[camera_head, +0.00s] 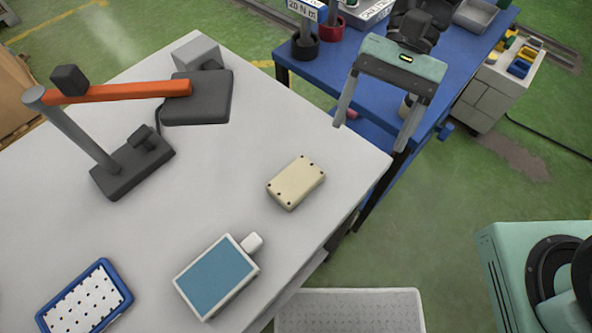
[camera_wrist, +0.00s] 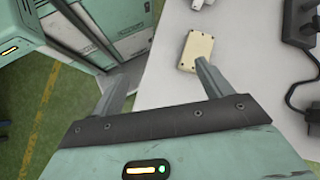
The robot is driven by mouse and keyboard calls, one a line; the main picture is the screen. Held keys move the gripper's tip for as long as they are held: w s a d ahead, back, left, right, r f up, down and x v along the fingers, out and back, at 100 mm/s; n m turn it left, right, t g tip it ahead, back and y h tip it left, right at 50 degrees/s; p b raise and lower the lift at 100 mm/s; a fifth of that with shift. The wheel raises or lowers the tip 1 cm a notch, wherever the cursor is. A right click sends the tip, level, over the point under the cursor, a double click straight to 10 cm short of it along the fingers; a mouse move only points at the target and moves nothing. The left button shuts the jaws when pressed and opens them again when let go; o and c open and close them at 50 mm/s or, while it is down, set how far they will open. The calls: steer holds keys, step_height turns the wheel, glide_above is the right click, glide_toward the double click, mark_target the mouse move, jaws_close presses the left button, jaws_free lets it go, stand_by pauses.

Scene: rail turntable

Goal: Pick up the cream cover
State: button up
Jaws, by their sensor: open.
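The cream cover (camera_head: 296,183) is a small rounded box-like piece with dark screw dots at its corners. It lies flat on the light grey table near the table's right edge. My gripper (camera_head: 376,129) is open and empty, up and to the right of the cover in the head view, with its fingers pointing down. In the wrist view the cover (camera_wrist: 197,51) lies beyond the fingertips, near the tip of the right finger. The gripper (camera_wrist: 158,85) does not touch it.
On the grey table (camera_head: 225,140) stand an orange-armed lamp-like device (camera_head: 120,91), a blue-screened box (camera_head: 216,277) and a blue tray with a white dotted panel (camera_head: 85,298). A blue table (camera_head: 340,62) stands behind. The table around the cover is clear.

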steer(key=w+f+m+y, duration=0.1)
steer(key=w+m, duration=0.1)
steer(key=w+f+m+g+y, duration=0.1)
steer(key=w+m+y, duration=0.1)
steer(key=w+f+m+y, duration=0.1)
steer(key=w+m+y, duration=0.1)
steer(key=w, duration=0.1)
steer(key=shift+w+a+f+g, duration=0.1)
steer(key=shift+a+f+g, duration=0.05)
steer(key=shift+f+g, duration=0.2)
steer(key=p, duration=0.2)
glide_toward(295, 179)
steer(key=x, duration=0.4)
steer(key=shift+p+x, duration=0.85)
steer(key=shift+x, duration=2.15)
steer(key=c, duration=1.3)
steer(key=shift+o, duration=0.2)
